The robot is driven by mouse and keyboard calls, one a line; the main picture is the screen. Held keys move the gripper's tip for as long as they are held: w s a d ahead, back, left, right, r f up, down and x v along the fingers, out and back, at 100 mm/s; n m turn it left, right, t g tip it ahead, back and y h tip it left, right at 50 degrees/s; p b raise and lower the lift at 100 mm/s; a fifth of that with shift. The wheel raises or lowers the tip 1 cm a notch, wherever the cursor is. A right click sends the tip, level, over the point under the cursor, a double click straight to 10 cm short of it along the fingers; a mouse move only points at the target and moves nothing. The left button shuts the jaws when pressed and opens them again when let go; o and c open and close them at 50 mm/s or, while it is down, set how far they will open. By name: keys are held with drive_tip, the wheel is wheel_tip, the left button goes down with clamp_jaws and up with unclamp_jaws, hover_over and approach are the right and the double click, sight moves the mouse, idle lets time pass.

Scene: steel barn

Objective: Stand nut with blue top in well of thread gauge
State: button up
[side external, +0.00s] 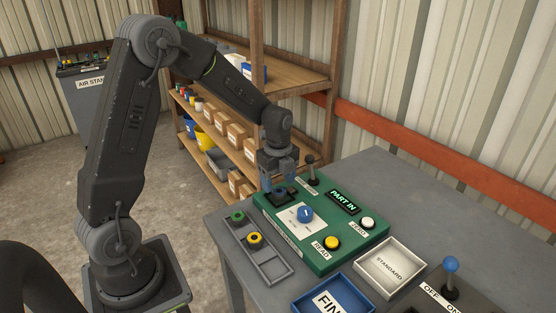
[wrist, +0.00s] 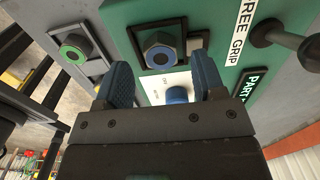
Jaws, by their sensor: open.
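The nut with the blue top (wrist: 160,53) sits in the dark square well (wrist: 134,33) of the green thread gauge (wrist: 115,18), its blue ring facing up toward the wrist camera. The well also shows in the side view (side external: 291,199), where my gripper (side external: 280,186) is over it and partly hides the nut. In the wrist view the blue fingertips of my gripper (wrist: 161,75) are spread apart, with nothing between them and the nut beyond them. The gauge's display (side external: 343,201) reads PART IN.
A grey tray (side external: 271,267) left of the gauge holds a green-topped nut (side external: 238,216) and a yellow-topped nut (side external: 254,238). A lever (side external: 312,168) rises close by my gripper. The STANDARD tray (side external: 365,252) and a blue tray (side external: 304,303) stand in front. The table is clear behind the gauge.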

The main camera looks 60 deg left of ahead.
sight(278, 190)
wheel_tip(278, 190, up, 9)
drive_tip(key=s+d+r+n+t, duration=0.2)
drive_tip(key=s+d+r+n, duration=0.2)
drive_tip(key=s+n, duration=0.5)
drive_tip(key=s+d+r+n+t, duration=0.3)
drive_tip(key=s+d+n, duration=0.5)
drive_tip(key=s+n, duration=0.1)
drive_tip(key=shift+s+r+t, duration=0.3)
drive_tip(key=shift+s+r, duration=0.1)
drive_tip(key=shift+s, duration=0.2)
